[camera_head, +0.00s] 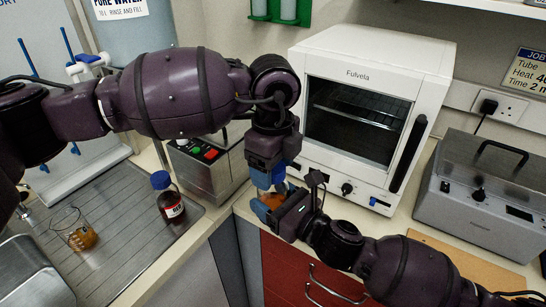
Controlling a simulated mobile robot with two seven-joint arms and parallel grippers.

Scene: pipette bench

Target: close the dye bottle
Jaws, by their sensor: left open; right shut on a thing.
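A small orange-brown thing (273,200), perhaps the dye bottle, is in my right gripper (277,213), which is shut on it at the front edge of the worktop. Most of it is hidden by the blue fingers. My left gripper (268,178) is open and points down just above it. I cannot tell whether its fingers touch the thing or whether a cap is there. A dark brown bottle (169,201) with a blue cap on and a red and white label stands upright on the draining board, apart from both grippers.
A metal device with buttons (205,165) is behind my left gripper. A white oven (366,110) and a grey lidded box (484,195) stand at right.

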